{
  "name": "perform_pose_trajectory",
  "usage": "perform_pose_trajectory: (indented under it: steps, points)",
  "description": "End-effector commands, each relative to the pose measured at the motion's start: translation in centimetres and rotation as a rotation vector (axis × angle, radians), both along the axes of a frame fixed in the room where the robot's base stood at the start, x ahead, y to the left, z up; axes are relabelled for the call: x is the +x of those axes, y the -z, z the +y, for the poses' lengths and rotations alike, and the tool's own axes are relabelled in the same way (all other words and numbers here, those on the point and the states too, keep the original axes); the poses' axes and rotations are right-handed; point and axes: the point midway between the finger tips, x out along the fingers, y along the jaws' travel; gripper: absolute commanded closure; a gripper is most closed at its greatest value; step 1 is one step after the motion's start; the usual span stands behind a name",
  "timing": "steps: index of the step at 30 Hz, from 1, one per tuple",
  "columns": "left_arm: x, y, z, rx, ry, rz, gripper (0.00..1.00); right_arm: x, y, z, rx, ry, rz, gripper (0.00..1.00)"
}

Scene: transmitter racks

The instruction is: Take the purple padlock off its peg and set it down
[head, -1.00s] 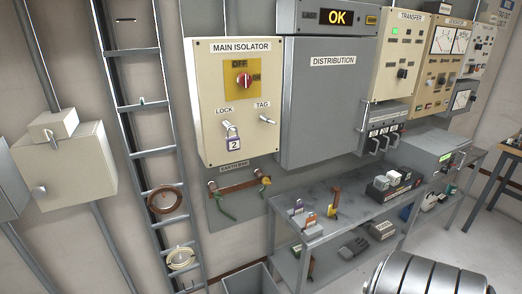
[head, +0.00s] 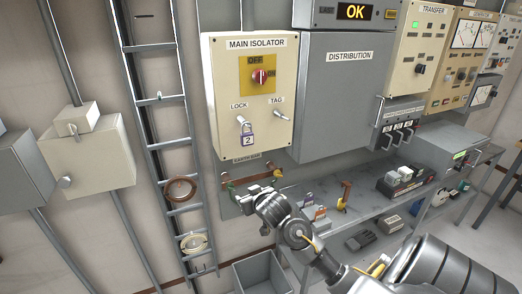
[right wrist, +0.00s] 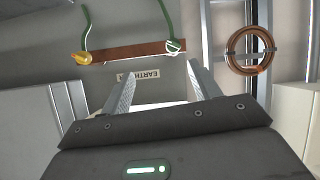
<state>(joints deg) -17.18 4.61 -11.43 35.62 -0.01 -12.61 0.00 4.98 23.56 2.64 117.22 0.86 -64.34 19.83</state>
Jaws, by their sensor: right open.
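My right gripper (head: 240,197) is below the panel and below the padlock, near the earth bar, apart from the padlock. In the right wrist view, my right gripper (right wrist: 162,88) is open with nothing between its fingers, and the padlock is not seen there. My left gripper is not in view.
The earth bar (right wrist: 140,52) with its green cables is in front of my right gripper. A grey bench (head: 365,205) with small items stands at the lower right, and a grey open bin (head: 262,275) below. The TAG peg (head: 280,114) is empty.

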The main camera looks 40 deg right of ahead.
Motion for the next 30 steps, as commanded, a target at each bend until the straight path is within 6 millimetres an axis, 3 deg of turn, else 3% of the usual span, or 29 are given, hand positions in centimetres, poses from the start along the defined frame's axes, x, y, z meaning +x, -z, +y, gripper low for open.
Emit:
perform_pose_trajectory:
  steps: [1, 3, 6, 10, 15, 20, 25, 30]
  points:
    - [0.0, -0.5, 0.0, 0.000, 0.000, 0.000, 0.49, -0.3, -4.6, 0.0, -0.006, 0.007, -0.065, 0.38]
    - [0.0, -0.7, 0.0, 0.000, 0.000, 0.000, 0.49, -1.3, -9.5, 0.1, -0.008, 0.019, -0.136, 0.38]
    - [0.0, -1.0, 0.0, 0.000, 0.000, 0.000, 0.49, -3.1, -15.1, 0.4, -0.011, 0.032, -0.224, 0.38]
    - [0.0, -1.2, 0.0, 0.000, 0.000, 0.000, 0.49, -5.2, -19.7, 0.8, -0.013, 0.041, -0.303, 0.38]
    - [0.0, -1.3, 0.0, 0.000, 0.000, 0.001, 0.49, -6.6, -22.0, 1.1, -0.013, 0.046, -0.346, 0.38]
    - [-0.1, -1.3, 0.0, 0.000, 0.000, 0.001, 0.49, -6.6, -22.1, 1.1, -0.013, 0.047, -0.348, 0.38]
    - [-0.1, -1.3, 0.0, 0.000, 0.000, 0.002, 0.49, -5.1, -21.9, 0.6, -0.014, 0.048, -0.347, 0.38]
    - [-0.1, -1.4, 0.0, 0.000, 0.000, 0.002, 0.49, -2.3, -21.4, -0.4, -0.012, 0.049, -0.347, 0.38]
